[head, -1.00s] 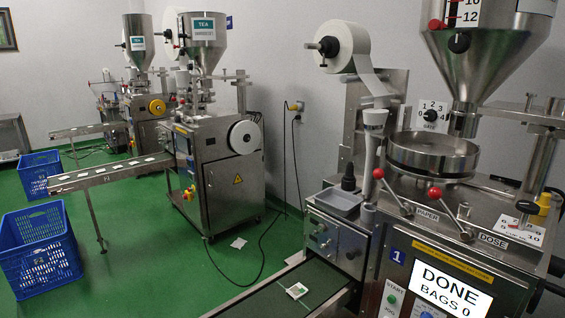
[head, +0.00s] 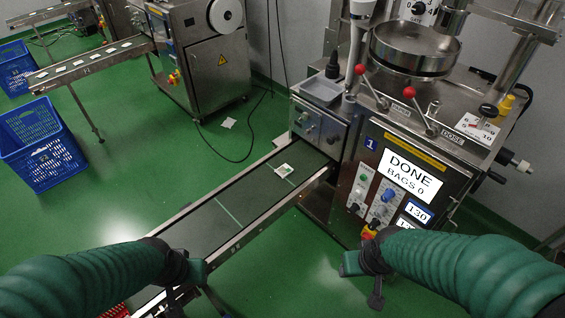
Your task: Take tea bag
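A small white tea bag (head: 284,169) with a greenish label lies flat on the dark conveyor belt (head: 190,228), close to the machine end. My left gripper (head: 190,285) is over the near part of the belt, well short of the tea bag. My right gripper (head: 364,282) is to the right of the belt, in front of the machine, apart from the tea bag. Neither gripper touches the tea bag. Both grippers are small and dark at the arm ends, and their finger openings are hard to make out.
The tea machine (head: 388,150) stands at the right, its screen reading DONE, BAGS 0. A blue crate (head: 45,150) stands on the green floor at the left. Another conveyor (head: 95,60) with several bags is behind. Part of a red crate (head: 116,311) shows at the bottom left.

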